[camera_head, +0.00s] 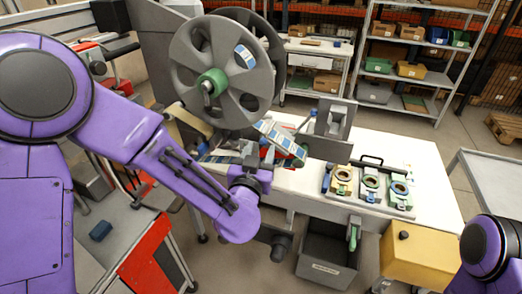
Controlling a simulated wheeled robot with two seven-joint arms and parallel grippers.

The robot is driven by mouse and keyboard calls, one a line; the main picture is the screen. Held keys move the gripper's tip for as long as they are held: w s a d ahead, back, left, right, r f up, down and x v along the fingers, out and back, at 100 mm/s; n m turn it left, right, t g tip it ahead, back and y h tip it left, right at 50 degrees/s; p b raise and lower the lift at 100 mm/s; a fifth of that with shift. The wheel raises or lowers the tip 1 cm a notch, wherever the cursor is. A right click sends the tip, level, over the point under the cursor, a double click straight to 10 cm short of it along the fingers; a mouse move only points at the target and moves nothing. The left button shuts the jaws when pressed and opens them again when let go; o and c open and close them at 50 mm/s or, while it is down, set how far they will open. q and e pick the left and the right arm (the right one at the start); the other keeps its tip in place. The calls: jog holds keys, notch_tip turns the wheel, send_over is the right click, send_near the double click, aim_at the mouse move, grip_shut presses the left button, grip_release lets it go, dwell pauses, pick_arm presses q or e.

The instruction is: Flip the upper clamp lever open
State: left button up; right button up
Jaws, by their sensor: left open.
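A large grey spoked reel (190,60) stands upright on the machine at upper centre, with a second reel behind it. A green hub (212,82) sits at its centre, with a small grey clamp lever (208,88) on its front; I cannot tell its exact position. My left arm reaches in from the left and bends up below the reel. My left gripper (252,152) is open, small and partly hidden among machine parts, below and right of the hub and apart from it. A blue-and-white printed strip (278,136) runs beside it. My right gripper is out of view.
A white table (430,170) holds several tool-like fixtures with coloured rings (370,182) at right. A dark bin (325,258) and a yellow box (420,262) stand in front. Shelves (420,62) are at the back. A red-edged grey bench (110,235) is at lower left.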

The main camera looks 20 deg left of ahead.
aim_at(269, 132)
pick_arm(q)
jog(key=w, duration=0.2)
jog(key=shift+w+a, duration=0.15)
jog(key=shift+w, duration=0.2)
jog(key=shift+s, duration=0.1)
grip_shut()
jog(key=shift+r+p, duration=0.15)
jog(key=shift+p, duration=0.15)
jog(key=shift+r, duration=0.1)
